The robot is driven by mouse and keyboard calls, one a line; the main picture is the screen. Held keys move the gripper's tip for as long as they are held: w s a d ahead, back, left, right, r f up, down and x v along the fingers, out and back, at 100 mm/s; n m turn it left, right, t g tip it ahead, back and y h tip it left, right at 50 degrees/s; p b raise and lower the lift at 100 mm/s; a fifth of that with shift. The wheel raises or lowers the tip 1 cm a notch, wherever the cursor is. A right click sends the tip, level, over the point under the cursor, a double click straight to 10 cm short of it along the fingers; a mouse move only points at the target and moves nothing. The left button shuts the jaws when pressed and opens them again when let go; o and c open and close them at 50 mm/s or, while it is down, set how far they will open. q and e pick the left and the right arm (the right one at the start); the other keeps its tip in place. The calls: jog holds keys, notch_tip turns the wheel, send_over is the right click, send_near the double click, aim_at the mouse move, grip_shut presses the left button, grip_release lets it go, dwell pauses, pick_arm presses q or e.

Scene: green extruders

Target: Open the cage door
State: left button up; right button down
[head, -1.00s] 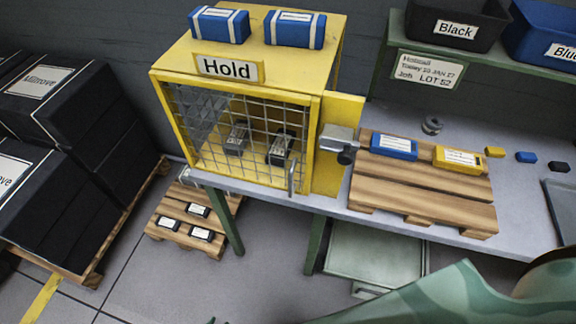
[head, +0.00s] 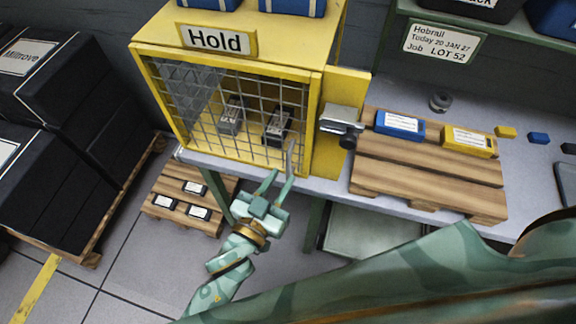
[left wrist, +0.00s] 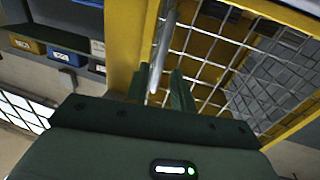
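The yellow "Hold" cage (head: 292,52) stands on the left end of the bench. Its wire-mesh door (head: 215,105) is shut at the front. A grey vertical handle (head: 290,158) is on the door's lower right; it also shows in the left wrist view (left wrist: 162,45). My left gripper (head: 276,184) is open and empty, just below and in front of the handle. In the left wrist view its fingers (left wrist: 160,85) point at the handle, whose lower end lines up with the gap between them. I cannot tell whether they touch it. My right gripper is out of view.
Dark labelled boxes (head: 278,125) stand inside the cage. A grey latch box (head: 341,120) is on a yellow panel right of the door. A wooden pallet (head: 430,185) with blue and yellow boxes lies on the bench. A low pallet (head: 170,195) stands on the floor below.

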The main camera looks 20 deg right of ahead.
aim_at(287, 170)
pick_arm(q)
jog(key=x, duration=0.4)
jog(key=shift+w+d+b, duration=0.15)
jog(key=shift+d+b, duration=0.05)
jog(key=shift+b, duration=0.15)
grip_shut()
